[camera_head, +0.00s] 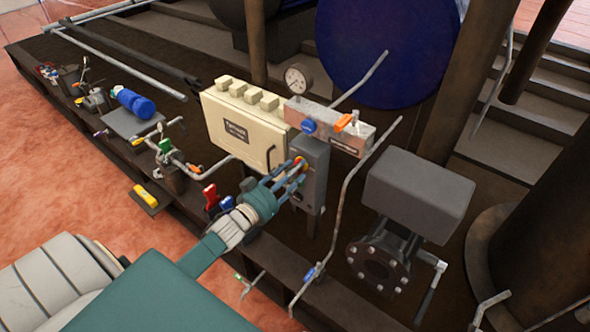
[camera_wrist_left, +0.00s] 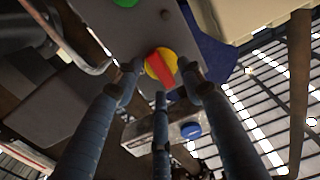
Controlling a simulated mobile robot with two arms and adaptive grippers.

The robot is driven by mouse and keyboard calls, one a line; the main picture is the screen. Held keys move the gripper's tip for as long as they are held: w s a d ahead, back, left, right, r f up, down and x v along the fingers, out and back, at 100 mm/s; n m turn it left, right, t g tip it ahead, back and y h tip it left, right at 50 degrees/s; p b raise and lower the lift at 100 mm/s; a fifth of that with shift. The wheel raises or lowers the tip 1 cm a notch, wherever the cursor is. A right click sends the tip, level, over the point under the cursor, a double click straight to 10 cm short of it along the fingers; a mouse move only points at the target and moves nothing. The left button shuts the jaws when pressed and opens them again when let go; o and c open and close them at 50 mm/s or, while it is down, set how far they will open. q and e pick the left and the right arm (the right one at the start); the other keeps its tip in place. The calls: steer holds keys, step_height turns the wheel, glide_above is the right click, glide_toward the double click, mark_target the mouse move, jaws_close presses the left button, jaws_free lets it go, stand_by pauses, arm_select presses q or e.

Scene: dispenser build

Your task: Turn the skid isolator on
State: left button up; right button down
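The skid isolator is a red rotary handle on a yellow disc (camera_wrist_left: 160,66), set on the face of a grey box (camera_head: 312,196). In the head view the handle is mostly hidden behind my fingers, with a little red and yellow showing. My left gripper (camera_head: 292,174) reaches the front of the grey box from the left. In the left wrist view its blue fingers (camera_wrist_left: 160,85) are spread around the handle, with the red bar slanting between the tips. I cannot tell whether the tips touch it. A green round button (camera_wrist_left: 124,2) sits on the same box face. My right gripper is not in view.
A cream cabinet (camera_head: 235,132) stands left of the grey box. A steel block with a gauge (camera_head: 298,79) and an orange handle (camera_head: 343,122) is above. A thin pipe (camera_head: 345,205) runs close on the right. A grey actuator (camera_head: 418,193) stands further right.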

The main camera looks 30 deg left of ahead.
arm_select(q)
steer(key=shift+w, duration=0.25)
jaws_close()
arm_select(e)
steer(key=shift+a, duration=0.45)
